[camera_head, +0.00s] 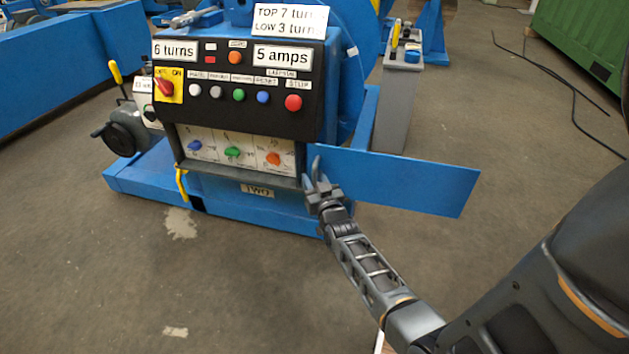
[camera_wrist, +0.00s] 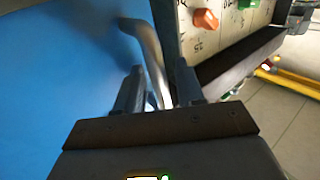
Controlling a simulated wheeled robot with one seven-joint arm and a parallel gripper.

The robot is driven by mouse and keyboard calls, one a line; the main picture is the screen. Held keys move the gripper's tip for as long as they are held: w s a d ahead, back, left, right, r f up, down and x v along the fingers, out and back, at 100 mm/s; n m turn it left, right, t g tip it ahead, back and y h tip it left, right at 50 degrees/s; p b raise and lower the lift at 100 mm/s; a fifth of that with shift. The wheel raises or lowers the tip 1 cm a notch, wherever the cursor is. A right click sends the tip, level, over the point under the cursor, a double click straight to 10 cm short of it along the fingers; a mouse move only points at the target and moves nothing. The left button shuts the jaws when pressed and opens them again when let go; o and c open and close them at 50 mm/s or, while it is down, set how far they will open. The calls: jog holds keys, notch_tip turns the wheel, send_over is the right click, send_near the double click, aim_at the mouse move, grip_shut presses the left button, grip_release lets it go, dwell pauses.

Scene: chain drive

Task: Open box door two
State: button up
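Box two, marked by a "TWO" label (camera_head: 258,191), is the lower compartment of the blue machine. Its blue door (camera_head: 410,182) stands swung out to the right, and the inside shows blue, green and orange knobs (camera_head: 232,152). My gripper (camera_head: 318,182) is at the door's hinge-side end, beside the compartment's right edge. In the wrist view, the curved metal door handle (camera_wrist: 150,48) runs down between my two fingers (camera_wrist: 158,92). The fingers stand apart on either side of it, with a small gap visible at the left. The handle's lower end is hidden behind my gripper.
Above the compartment is a black control panel (camera_head: 240,118) with buttons and a red-yellow switch (camera_head: 167,88). A grey pedestal (camera_head: 398,105) stands behind the door. A yellow handle (camera_head: 182,184) hangs at the compartment's left. The floor (camera_head: 240,290) in front is clear.

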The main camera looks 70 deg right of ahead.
jog(key=p+v, duration=0.2)
jog(key=v, duration=0.5)
jog(key=shift+s+a, duration=0.25)
jog(key=shift+a, duration=0.05)
